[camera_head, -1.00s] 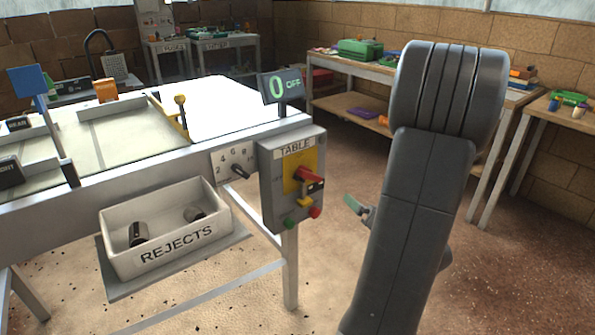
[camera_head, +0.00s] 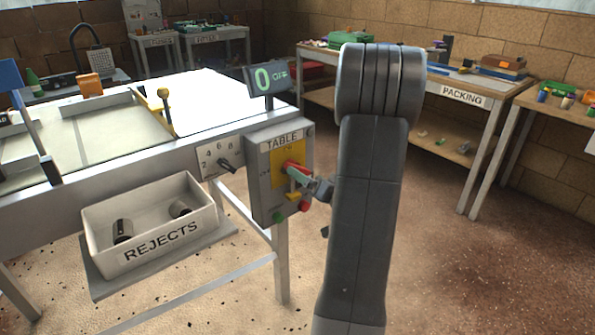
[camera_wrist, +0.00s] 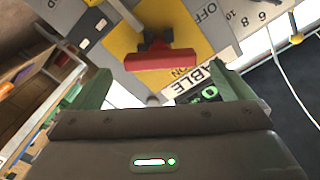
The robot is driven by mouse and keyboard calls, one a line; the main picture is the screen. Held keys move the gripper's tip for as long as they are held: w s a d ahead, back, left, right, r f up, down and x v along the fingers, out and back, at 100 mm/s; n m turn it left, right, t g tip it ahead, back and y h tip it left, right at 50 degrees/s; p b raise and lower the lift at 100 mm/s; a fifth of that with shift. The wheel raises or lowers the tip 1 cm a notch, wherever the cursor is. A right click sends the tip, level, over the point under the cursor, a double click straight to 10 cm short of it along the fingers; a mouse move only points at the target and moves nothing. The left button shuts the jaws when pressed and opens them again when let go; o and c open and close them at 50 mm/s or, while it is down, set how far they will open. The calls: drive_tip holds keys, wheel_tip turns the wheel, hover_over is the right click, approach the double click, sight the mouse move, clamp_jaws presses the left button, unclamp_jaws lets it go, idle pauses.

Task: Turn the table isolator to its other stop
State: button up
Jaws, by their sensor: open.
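The table isolator is a red handle (camera_head: 296,168) on a yellow plate (camera_head: 280,182), on the grey box (camera_head: 258,190) labelled TABLE. In the wrist view the red handle (camera_wrist: 160,60) lies crosswise, with OFF printed to its right and ON below it. My gripper (camera_head: 316,188) is just right of the handle in the head view, partly hidden by my arm. In the wrist view my gripper (camera_wrist: 165,88) is open, its green fingers apart on either side of the handle's line. The handle appears beyond the fingertips; contact cannot be told. The display (camera_head: 270,79) reads 0 OFF.
A yellow part (camera_head: 294,197), a green button (camera_head: 279,216) and a red button (camera_head: 304,206) sit low on the box. A numbered dial (camera_head: 226,164) is to its left. The REJECTS bin (camera_head: 150,235) is further left. Floor is free at right.

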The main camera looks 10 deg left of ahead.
drive_tip(key=shift+x, duration=2.75)
drive_tip(key=shift+c, duration=0.4)
drive_tip(key=c, duration=0.8)
drive_tip(key=shift+b, duration=0.35)
drive_tip(key=shift+f+n, duration=0.1)
drive_tip(key=shift+n, duration=0.2)
drive_tip(key=n+b, duration=0.2)
drive_tip(key=b, duration=0.1)
drive_tip(key=shift+f, duration=0.1)
drive_tip(key=shift+n+b, duration=1.6)
drive_tip(key=shift+n, duration=0.5)
drive_tip(key=o, duration=0.9)
drive_tip(key=shift+r, duration=0.2)
